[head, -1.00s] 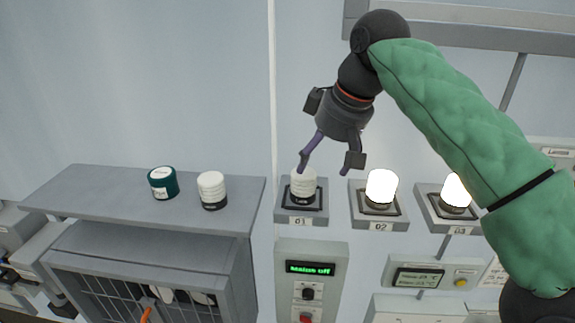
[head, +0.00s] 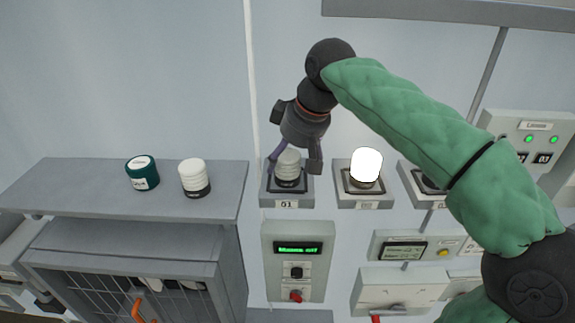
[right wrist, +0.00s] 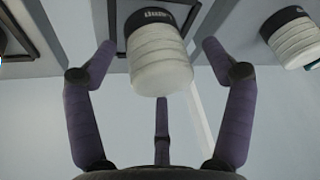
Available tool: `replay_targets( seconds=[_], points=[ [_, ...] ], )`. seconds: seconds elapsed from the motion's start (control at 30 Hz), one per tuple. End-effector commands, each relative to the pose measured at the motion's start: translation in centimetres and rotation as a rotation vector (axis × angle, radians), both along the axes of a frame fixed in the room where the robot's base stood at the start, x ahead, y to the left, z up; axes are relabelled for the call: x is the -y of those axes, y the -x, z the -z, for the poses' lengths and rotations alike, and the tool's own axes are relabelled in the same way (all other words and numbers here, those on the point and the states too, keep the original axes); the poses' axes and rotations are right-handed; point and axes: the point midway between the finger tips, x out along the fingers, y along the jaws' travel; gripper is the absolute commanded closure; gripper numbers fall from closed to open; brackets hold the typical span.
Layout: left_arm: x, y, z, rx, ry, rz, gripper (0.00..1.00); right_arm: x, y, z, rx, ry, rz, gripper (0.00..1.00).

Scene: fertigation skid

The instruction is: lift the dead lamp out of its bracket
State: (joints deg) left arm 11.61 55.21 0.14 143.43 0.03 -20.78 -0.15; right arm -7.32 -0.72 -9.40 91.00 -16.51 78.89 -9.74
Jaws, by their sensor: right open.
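The dead lamp (head: 288,166) is a white ribbed cylinder on a dark base, unlit. It stands upright in bracket 01 (head: 271,200), the leftmost of the wall brackets. My right gripper (head: 293,168) is open around the lamp, one finger at its left and one at its right. In the right wrist view the lamp (right wrist: 158,58) is between the spread fingers of the gripper (right wrist: 158,60), with gaps at both sides. My left gripper is not in view.
Lamp 02 (head: 366,166) glows in the bracket to the right. A white lamp (head: 194,177) and a dark green cylinder (head: 142,173) stand on the grey shelf (head: 90,178) at left. A panel (head: 296,250) reading "Mains off" is below bracket 01.

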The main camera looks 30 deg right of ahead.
Motion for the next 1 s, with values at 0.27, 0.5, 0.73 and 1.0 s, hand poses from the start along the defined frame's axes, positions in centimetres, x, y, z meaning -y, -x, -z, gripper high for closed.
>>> replay_targets(
  seconds=[0.27, 0.5, 0.73, 1.0],
  points=[
    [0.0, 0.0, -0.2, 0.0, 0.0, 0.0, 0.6, -0.1, -0.6, 1.6, 0.001, 0.0, 0.0, 0.17],
    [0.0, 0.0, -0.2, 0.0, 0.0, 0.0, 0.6, -0.2, -0.6, 1.5, 0.0, 0.0, 0.0, 0.45],
    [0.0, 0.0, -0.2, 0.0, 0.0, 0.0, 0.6, -0.2, -0.6, 1.5, 0.001, 0.0, 0.0, 0.75],
    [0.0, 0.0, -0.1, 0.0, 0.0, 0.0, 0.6, -0.2, -0.6, 1.3, 0.0, 0.0, -0.001, 0.75]
  ],
)
